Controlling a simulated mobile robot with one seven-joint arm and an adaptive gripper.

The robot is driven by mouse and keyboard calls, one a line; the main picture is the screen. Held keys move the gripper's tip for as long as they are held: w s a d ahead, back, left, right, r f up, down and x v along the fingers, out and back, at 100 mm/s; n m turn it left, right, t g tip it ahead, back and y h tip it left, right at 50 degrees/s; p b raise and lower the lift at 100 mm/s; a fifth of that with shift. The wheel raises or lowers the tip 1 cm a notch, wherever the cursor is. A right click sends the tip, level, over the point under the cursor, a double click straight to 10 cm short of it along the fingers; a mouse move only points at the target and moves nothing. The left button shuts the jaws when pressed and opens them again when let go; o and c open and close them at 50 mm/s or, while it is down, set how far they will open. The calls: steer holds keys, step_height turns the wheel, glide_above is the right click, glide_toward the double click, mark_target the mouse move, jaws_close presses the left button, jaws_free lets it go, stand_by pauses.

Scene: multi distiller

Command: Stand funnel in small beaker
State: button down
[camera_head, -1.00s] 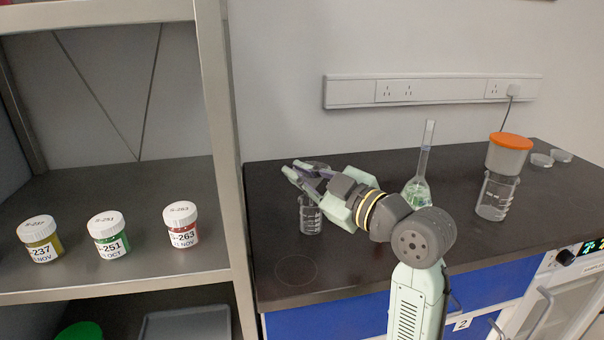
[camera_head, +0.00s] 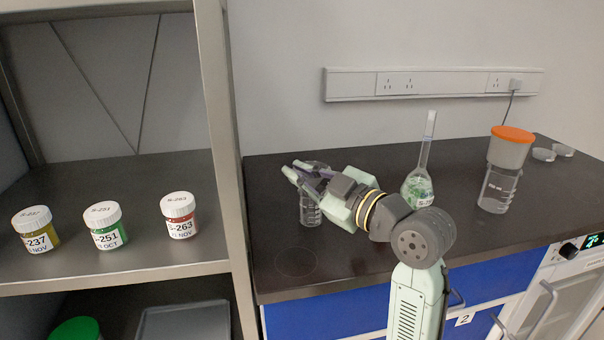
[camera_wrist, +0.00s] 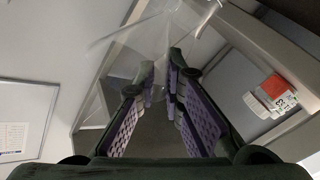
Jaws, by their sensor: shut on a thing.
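The small beaker (camera_head: 310,212) is clear glass and stands upright on the dark bench, directly below my gripper in the head view. My gripper (camera_head: 303,176) points left over the beaker's top, and its fingers are closed on the funnel. The funnel (camera_wrist: 150,42) is clear and hard to make out; in the wrist view its wide cone spreads beyond the fingertips (camera_wrist: 160,82). In the head view the funnel is mostly hidden by the fingers. I cannot tell whether its stem is inside the beaker.
A flask (camera_head: 417,188) with green contents stands behind my arm. A larger beaker (camera_head: 497,192) at right bears an orange-topped container (camera_head: 510,150). Dishes (camera_head: 545,154) lie beyond. A metal shelf post (camera_head: 226,150) rises left of the bench; labelled jars (camera_head: 106,225) stand on the shelf.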

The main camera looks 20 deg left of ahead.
steer(key=shift+f+b, duration=1.05)
steer(key=shift+f, duration=0.1)
steer(key=c, duration=1.7)
jaws_free()
steer(key=shift+o, duration=0.3)
steer(key=v, duration=1.2)
steer(key=shift+s+r, duration=0.1)
steer(key=shift+r, duration=0.1)
